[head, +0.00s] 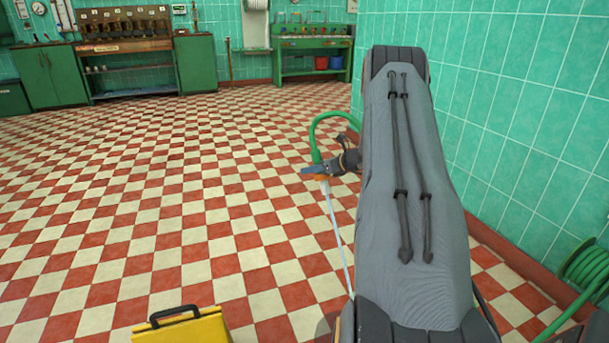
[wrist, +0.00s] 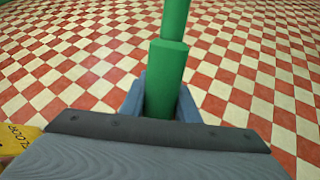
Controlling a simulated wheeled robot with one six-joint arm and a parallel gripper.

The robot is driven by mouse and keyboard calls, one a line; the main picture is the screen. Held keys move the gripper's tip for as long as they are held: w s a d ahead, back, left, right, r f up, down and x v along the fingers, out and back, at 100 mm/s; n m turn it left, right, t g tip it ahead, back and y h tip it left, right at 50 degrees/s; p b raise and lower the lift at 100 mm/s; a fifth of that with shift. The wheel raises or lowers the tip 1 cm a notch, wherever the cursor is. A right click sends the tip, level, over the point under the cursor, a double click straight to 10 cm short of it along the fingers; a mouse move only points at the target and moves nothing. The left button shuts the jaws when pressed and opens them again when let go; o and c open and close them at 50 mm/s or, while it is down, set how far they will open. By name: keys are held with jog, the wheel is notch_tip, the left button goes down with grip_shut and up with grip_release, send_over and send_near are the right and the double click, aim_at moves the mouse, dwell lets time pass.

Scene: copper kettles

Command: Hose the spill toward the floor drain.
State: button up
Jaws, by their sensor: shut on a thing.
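My gripper (head: 318,171) is in the middle of the head view, above the checkered floor. It is shut on the green hose (head: 314,135), which loops up behind it. In the wrist view the two blue-grey fingers of my gripper (wrist: 161,103) stand on either side of the thick green hose piece (wrist: 167,72). An orange part (head: 320,178) shows just under the fingers. A thin pale water stream (head: 338,232) runs from there down to the lower right, and its lower end is hidden by my arm. I cannot make out a spill or a floor drain in either view.
A yellow box with a black handle (head: 182,326) stands at the bottom; its lettered edge shows in the wrist view (wrist: 18,138). A green hose reel (head: 588,272) is at the right by the tiled wall (head: 530,110). Green cabinets (head: 50,75) line the back. The floor at left is clear.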

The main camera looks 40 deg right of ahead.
jog(key=shift+s+d+r+p, duration=0.1)
jog(key=shift+s+p, duration=0.55)
jog(key=shift+s, duration=0.6)
jog(key=s+p, duration=0.3)
jog(key=s, duration=0.5)
jog(key=a, duration=2.4)
jog(key=shift+s+p, duration=1.45)
jog(key=shift+s, duration=4.05)
jog(key=d, duration=2.3)
jog(key=shift+s+d, duration=0.2)
jog(key=shift+s, duration=0.05)
